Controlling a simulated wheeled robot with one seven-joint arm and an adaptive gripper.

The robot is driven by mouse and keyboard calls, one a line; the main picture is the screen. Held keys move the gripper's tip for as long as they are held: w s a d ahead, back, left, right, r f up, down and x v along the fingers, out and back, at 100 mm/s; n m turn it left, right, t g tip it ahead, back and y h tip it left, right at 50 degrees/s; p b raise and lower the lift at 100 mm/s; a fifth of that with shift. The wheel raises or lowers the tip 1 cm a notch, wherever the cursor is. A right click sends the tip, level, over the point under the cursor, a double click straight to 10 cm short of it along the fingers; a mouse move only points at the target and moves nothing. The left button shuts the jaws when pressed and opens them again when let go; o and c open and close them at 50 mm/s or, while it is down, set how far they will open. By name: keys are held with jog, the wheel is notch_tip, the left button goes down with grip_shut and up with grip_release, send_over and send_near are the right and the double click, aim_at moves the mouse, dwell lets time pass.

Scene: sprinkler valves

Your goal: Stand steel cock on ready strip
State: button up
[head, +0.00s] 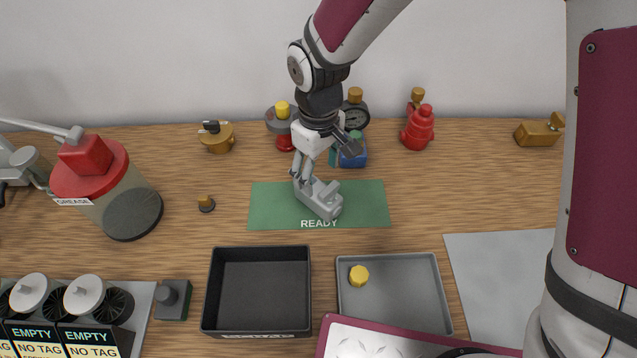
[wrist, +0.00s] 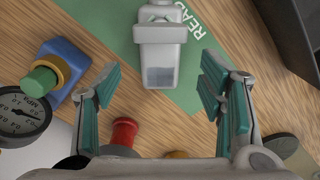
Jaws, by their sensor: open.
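The steel cock (head: 320,201) is a grey, blocky fitting on the green ready strip (head: 265,207), near its middle. Its long body slants down to the right in the head view, and I cannot tell for certain whether it stands upright or lies. In the wrist view the cock (wrist: 160,55) is just beyond the fingertips, over the strip (wrist: 105,20). My gripper (head: 324,160) is open and empty, with its fingers spread behind the cock. In the wrist view my gripper (wrist: 160,82) shows a clear gap between its teal pads.
A blue valve (head: 353,152), a gauge (head: 355,115) and red fittings (head: 418,130) stand behind. A black tray (head: 258,331) and a grey tray (head: 398,327) lie in front. A grease pot (head: 108,190) is left. Wood right of the strip is clear.

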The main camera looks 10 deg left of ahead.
aim_at(318, 190)
jog(key=shift+r, duration=1.95)
jog(key=s+d+r+m+t, duration=0.2)
jog(key=d+r+m, duration=0.4)
jog(key=d+r, duration=0.95)
jog(key=s+d+r+m+t, duration=0.3)
jog(key=s+d+m, duration=0.3)
jog(key=s+d, duration=0.6)
jog(key=shift+d+r, duration=0.65)
